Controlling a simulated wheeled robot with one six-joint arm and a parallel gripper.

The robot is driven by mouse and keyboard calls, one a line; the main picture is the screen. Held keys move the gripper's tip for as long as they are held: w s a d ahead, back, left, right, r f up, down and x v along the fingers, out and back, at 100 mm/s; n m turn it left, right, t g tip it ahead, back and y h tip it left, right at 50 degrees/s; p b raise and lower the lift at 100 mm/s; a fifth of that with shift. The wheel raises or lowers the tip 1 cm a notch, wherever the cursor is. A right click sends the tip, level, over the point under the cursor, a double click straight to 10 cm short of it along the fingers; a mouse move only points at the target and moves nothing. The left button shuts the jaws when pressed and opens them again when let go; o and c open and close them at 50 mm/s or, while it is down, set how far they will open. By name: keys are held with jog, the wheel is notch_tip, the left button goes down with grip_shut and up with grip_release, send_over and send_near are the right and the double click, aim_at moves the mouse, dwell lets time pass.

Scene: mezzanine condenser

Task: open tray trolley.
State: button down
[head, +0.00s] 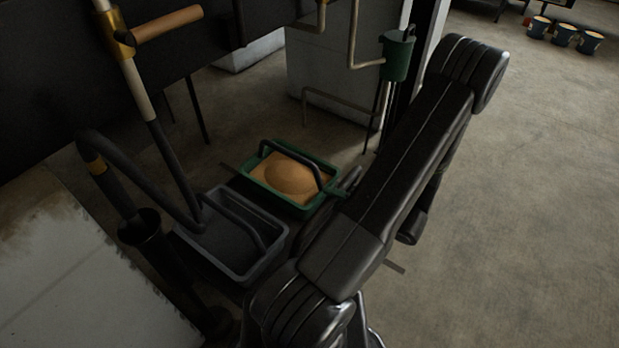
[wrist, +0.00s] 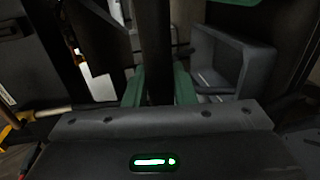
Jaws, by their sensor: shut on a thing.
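The tray trolley shows in the head view as a low frame carrying a green tray (head: 318,208) with a tan, mounded load and a dark grey tray (head: 262,272) beside it. Each tray has a dark arched handle. My gripper (wrist: 158,92) has its two green fingers closed on either side of a dark upright bar (wrist: 155,35) in the wrist view. The bar looks like a trolley handle, but its far end is out of view. The grey tray (wrist: 222,68) stands right of the bar. In the head view my arm hides the gripper and part of the trolley.
A green canister (head: 397,55) hangs on a post behind. A pale stained panel (head: 65,260) is at lower left. The floor to the right is clear; several buckets (head: 564,35) stand far off.

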jog(key=f+p+v, duration=0.2)
jog(key=v, duration=1)
jog(key=d+f+p+v, duration=0.1)
jog(key=f+p+v, duration=0.1)
jog(key=v, duration=1.1)
jog(key=shift+s+f, duration=0.3)
jog(key=shift+f, duration=0.1)
jog(key=c, duration=1.3)
grip_release()
jog(key=shift+o, duration=0.2)
jog(key=v, duration=1.4)
jog(key=shift+w, duration=0.1)
